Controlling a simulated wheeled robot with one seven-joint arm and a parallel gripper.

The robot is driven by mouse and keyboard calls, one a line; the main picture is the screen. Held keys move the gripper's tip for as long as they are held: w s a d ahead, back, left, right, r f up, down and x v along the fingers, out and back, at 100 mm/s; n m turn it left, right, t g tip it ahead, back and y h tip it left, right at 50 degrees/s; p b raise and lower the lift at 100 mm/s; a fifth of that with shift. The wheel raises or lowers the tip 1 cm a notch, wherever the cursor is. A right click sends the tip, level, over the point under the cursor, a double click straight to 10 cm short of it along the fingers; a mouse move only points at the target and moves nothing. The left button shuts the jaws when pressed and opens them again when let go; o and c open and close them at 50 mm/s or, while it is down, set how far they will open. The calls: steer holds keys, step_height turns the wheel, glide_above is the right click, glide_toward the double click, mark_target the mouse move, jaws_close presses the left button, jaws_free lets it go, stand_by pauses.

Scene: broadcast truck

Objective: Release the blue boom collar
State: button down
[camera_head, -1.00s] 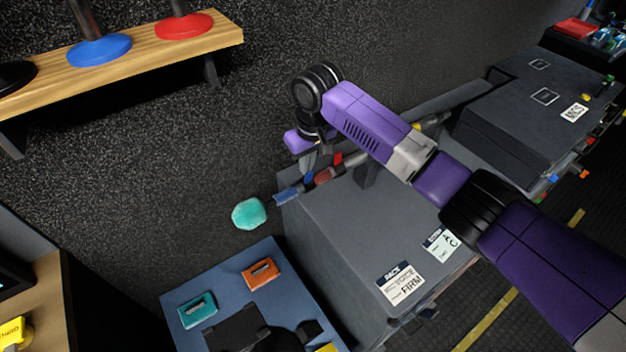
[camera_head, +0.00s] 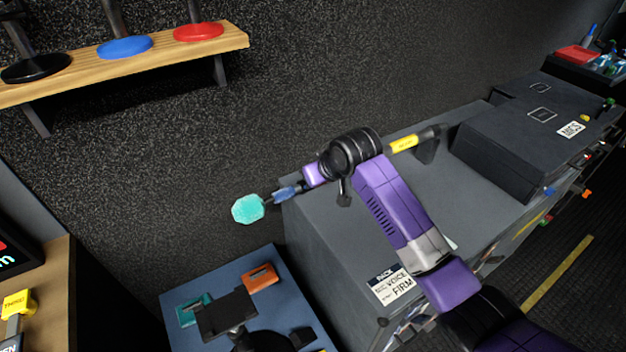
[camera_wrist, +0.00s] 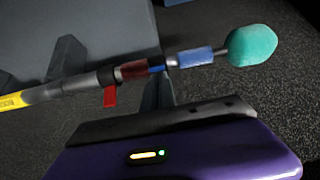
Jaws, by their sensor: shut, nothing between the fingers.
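The boom pole (camera_wrist: 72,86) lies along the grey case, with a teal foam head (camera_wrist: 251,45) at its end. The blue collar (camera_wrist: 195,57) is next to the foam head; it also shows in the head view (camera_head: 286,192). A small blue piece (camera_wrist: 156,69) sits between it and a dark red collar (camera_wrist: 133,70) with a red lever hanging down (camera_wrist: 110,96). My gripper (camera_wrist: 157,88) is shut and empty, its fingertips close to the small blue piece. I cannot tell whether they touch. In the head view my wrist hides the fingers and the red collar.
The grey case (camera_head: 330,245) lies under the pole, with a pole rest (camera_head: 428,148) farther right. A blue-topped surface (camera_head: 180,300) with orange (camera_head: 260,276) and teal pieces stands in front. A wooden shelf (camera_head: 165,53) with coloured stands is on the wall.

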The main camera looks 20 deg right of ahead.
steer(key=shift+s+f+t, duration=0.1)
steer(key=shift+t, duration=0.2)
steer(key=shift+f, duration=0.1)
steer(key=shift+w+a+f+b, duration=0.1)
steer(key=shift+w+b, duration=0.1)
steer(key=shift+w, duration=0.2)
steer(key=shift+w+a+f+b, duration=0.1)
steer(key=shift+w+b, duration=0.05)
steer(key=shift+w, duration=0.2)
steer(key=shift+d, duration=0.1)
